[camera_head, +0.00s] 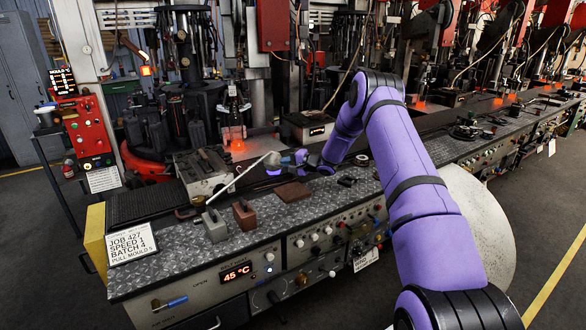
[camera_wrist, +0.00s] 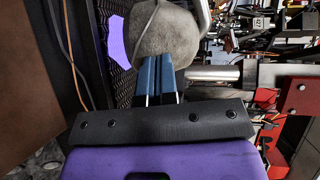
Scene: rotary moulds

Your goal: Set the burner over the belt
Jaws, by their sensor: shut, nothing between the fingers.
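A pale rod (camera_head: 238,178) slants up to the right over the bench, from a grey metal block on the deck to a rounded grey knob (camera_head: 271,160). I cannot tell for certain which part is the burner; the rod and knob may belong to it. The dark belt (camera_head: 145,204) runs along the back of the bench, partly hidden behind a grey machine block (camera_head: 205,174). My gripper (camera_head: 288,160) is beside the knob. In the wrist view my blue fingers (camera_wrist: 158,76) are shut and empty, with their tips at the knob (camera_wrist: 165,36); contact is unclear.
A job card (camera_head: 132,243) leans at the left end. Glowing orange moulds (camera_head: 238,148) and tall machine columns stand behind. The front deck is mostly clear.

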